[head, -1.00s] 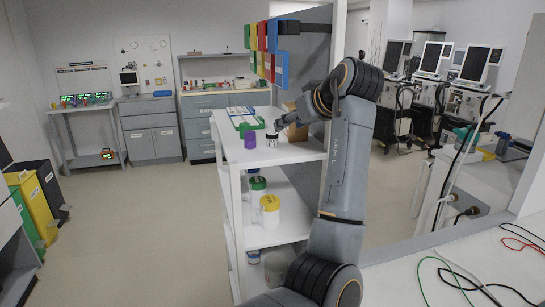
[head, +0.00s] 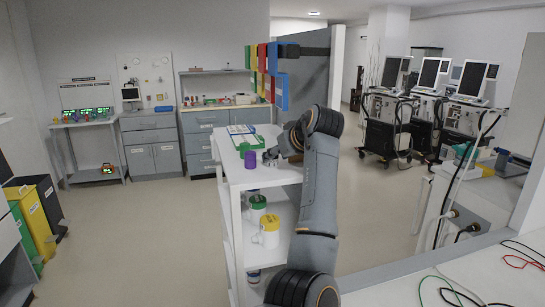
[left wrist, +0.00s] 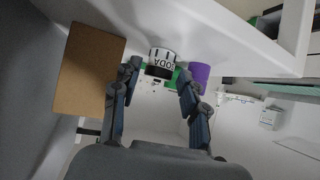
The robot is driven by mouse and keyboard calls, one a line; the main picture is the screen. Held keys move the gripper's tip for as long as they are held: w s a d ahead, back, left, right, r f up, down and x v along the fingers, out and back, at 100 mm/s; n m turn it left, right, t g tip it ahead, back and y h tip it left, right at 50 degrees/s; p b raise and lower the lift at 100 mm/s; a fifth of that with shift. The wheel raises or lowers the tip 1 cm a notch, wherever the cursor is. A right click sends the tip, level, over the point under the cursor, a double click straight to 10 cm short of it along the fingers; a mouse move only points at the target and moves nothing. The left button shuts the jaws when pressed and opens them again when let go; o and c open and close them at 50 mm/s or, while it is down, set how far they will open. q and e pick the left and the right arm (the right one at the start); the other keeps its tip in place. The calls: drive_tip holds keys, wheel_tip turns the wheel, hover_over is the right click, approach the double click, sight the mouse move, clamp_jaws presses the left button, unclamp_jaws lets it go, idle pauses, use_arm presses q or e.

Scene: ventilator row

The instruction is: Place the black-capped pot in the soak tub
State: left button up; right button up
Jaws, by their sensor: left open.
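The black-capped pot (left wrist: 162,56) is white with dark lettering and shows in the left wrist view, where the scene is upside down. My left gripper (left wrist: 158,75) is open, with one finger on each side of the pot in that picture. I cannot tell whether the fingers touch it. In the head view my left gripper (head: 271,156) is low over the top of the white shelf unit (head: 277,176) and mostly hides the pot. I cannot make out a soak tub in either view. My right gripper is not in view.
A purple cylinder (head: 250,160) stands close beside the gripper, with a green item (head: 243,148) behind it. A brown box (left wrist: 88,70) stands on the other side. Green-lidded (head: 257,203) and yellow-lidded (head: 270,222) containers stand on the shelf below.

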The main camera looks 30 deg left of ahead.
use_arm(q)
drive_tip(key=x, duration=0.2)
drive_tip(key=shift+w+a+f, duration=0.1)
drive_tip(key=shift+a+f, duration=0.05)
drive_tip(key=shift+a, duration=0.1)
drive_tip(key=shift+d, duration=0.1)
clamp_jaws()
